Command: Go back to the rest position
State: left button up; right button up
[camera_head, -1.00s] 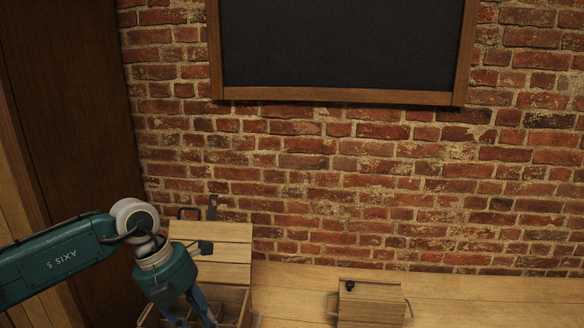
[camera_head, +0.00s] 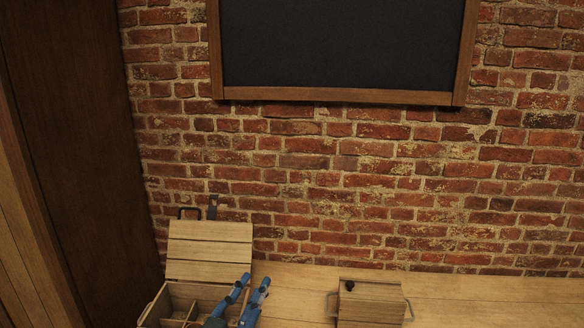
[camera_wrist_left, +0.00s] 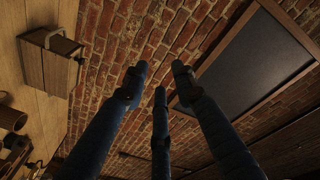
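My left gripper (camera_head: 255,285) shows at the bottom of the head view, in front of the right part of the open wooden box. Its blue fingers point up and are spread apart with nothing between them. In the left wrist view the three fingers of the gripper (camera_wrist_left: 160,85) stand apart and empty, against the brick wall. My right gripper is in neither view.
An open wooden box (camera_head: 150,308) with compartments stands at the bottom left, its slatted lid (camera_head: 209,250) raised. A closed wooden box (camera_head: 370,302) with side handles sits on the wooden table (camera_head: 480,298). Behind are a brick wall (camera_head: 330,180) and a blackboard (camera_head: 345,45).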

pick_arm(q)
jog(key=s+a+f+n+g+y, duration=0.2)
jog(key=s+a+f, duration=0.1)
jog(key=f, duration=0.3)
jog(key=s+a+f+n+g+y, duration=0.2)
jog(key=a+f, duration=0.1)
jog(key=f, duration=0.2)
jog(key=s+a+f+n+g, duration=0.1)
jog(key=s+a+f+g, duration=0.15)
jog(key=s+f, duration=0.45)
jog(key=s+a+f+n+g, duration=0.15)
jog(key=s+f+g, duration=0.25)
jog(key=s, duration=0.6)
jog(key=s+a+f+n+g, duration=0.1)
jog(key=s+a+f+g, duration=0.25)
jog(key=s+f, duration=0.35)
notch_tip(320, 180, down, 30)
jog(key=s+d+f+g+b, duration=0.1)
jog(key=s+b, duration=0.2)
jog(key=b, duration=0.3)
jog(key=s+a+f+g+b, duration=0.1)
jog(key=s+a+f+b, duration=0.2)
jog(key=s+f, duration=1.4)
notch_tip(320, 180, down, 4)
jog(key=shift+r+m+g+y+b, duration=0.15)
jog(key=shift+m+g+y+b, duration=0.15)
jog(key=shift+m+y+b, duration=0.15)
